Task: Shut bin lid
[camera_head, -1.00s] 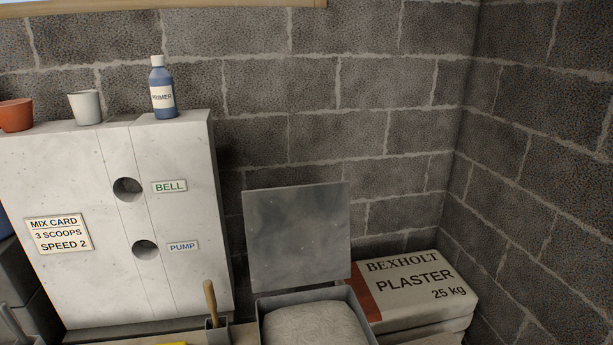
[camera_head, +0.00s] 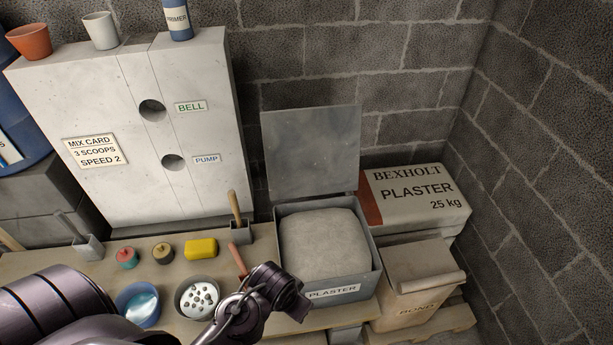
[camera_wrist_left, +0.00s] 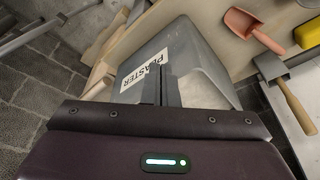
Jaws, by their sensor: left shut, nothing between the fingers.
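The grey bin labelled PLASTER (camera_head: 372,280) stands on the bench, full of pale plaster (camera_head: 322,245). Its flat grey lid (camera_head: 312,150) stands open, upright at the bin's back edge. My left gripper (camera_head: 296,294) is at the bin's front left corner, below the rim and away from the lid. In the left wrist view the shut, empty fingers (camera_wrist_left: 160,84) point at the bin (camera_wrist_left: 188,50) and overlap its labelled front; whether they touch it is unclear. The lid is not clearly visible in that view. My right gripper is not in view.
A pink scoop (camera_head: 238,260), a bowl of white pieces (camera_head: 198,298), a blue bowl (camera_head: 138,303) and a yellow sponge (camera_head: 201,249) lie left of the bin. A wooden-handled tool (camera_head: 235,215) stands in a holder beside it.

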